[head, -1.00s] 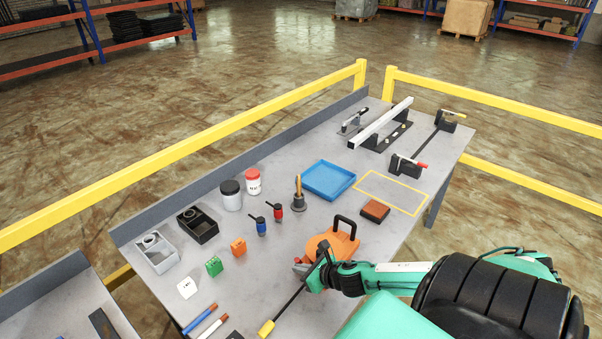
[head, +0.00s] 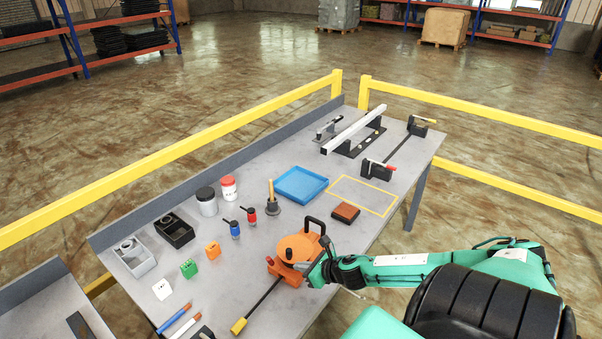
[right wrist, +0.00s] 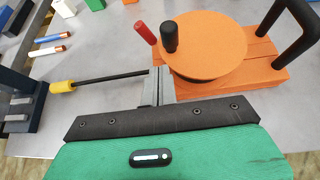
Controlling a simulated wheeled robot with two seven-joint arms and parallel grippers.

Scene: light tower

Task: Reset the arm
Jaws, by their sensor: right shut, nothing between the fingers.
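My right gripper (head: 304,268) is at the near side of an orange device (head: 292,246) on the grey table. In the right wrist view my gripper fingers (right wrist: 158,86) are shut and empty, beside the device's orange round top (right wrist: 205,45). A black rod with a yellow end (head: 239,326) reaches out from the device's near side. The fingers hide where the rod meets the device in the right wrist view, and I cannot tell whether they touch it. My left gripper is out of view.
The grey table (head: 240,262) also bears a blue tray (head: 301,185), a brown-topped block (head: 345,212), two lidded jars, small coloured cubes and a clamp with a long bar. Yellow rails (head: 200,152) stand behind it. The table's middle is fairly clear.

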